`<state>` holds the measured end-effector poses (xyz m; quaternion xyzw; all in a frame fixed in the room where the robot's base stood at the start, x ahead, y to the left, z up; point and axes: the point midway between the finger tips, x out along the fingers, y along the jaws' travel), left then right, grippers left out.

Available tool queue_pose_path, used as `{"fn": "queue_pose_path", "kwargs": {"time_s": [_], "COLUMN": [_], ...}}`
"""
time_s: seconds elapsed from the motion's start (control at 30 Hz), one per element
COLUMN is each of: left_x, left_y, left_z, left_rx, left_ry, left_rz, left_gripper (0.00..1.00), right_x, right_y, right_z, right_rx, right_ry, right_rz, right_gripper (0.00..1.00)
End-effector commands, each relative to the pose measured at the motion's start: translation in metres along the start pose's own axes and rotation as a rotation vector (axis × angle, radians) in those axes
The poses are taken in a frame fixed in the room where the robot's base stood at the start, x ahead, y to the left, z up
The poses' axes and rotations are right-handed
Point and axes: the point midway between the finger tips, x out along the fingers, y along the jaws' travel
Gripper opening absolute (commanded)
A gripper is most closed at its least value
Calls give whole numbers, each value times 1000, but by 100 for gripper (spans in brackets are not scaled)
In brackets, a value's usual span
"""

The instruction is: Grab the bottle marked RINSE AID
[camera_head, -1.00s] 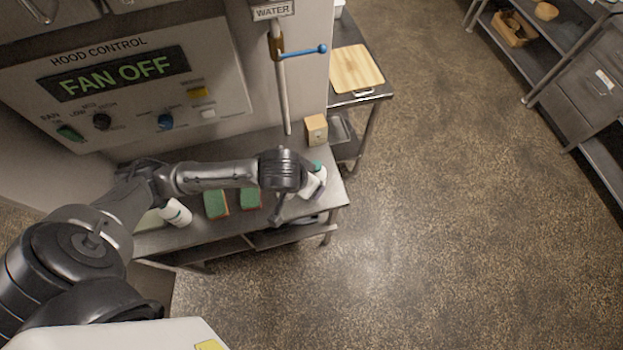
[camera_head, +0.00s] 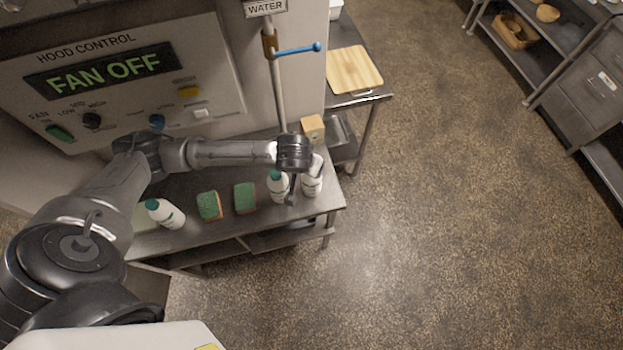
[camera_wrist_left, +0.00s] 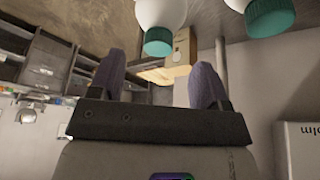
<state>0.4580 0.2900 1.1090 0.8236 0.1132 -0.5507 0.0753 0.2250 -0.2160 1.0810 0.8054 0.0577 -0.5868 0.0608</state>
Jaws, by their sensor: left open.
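Three white bottles with teal caps stand on the steel table (camera_head: 230,228) in the head view. One is at the left (camera_head: 170,216). A middle bottle (camera_head: 277,187) and a right bottle (camera_head: 312,186) stand close together by the table's right end. Their lettering is too small to read, so I cannot tell which is RINSE AID. My left gripper (camera_wrist_left: 157,80) is open and empty. In the head view its wrist hangs over the middle and right bottles, partly hiding them. The left wrist view shows two teal-capped bottles (camera_wrist_left: 160,14) (camera_wrist_left: 262,14) at its top edge, apart from the fingers.
Two green sponges (camera_head: 209,206) (camera_head: 245,198) lie between the left and middle bottles. A wooden block (camera_head: 313,128) stands behind the right bottle. A water pipe with a blue lever (camera_head: 298,50) rises at the back. The floor at the right is clear.

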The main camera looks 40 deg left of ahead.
Motion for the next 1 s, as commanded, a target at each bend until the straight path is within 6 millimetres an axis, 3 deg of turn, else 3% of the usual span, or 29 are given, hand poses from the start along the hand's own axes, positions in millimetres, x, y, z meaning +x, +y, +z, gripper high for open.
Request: {"fn": "queue_pose_path", "kwargs": {"time_s": [0.17,0.5,0.83,1.0], "left_x": [10,49,54,53], "left_y": [0,2,1,2], "left_z": [-1,-3,-3,-3], "left_rx": [-1,0,0,0], "left_ry": [0,0,1,1], "left_rz": [0,1,1,1], "left_gripper": [70,70,70,54], "right_x": [-2,-6,-6,-6], "right_y": [3,3,1,0], "right_z": [-1,-2,-3,-3], "right_rx": [-7,-7,0,2], "right_ry": [0,1,2,2], "right_rz": [6,8,2,0], "right_gripper": [43,43,43,43]}}
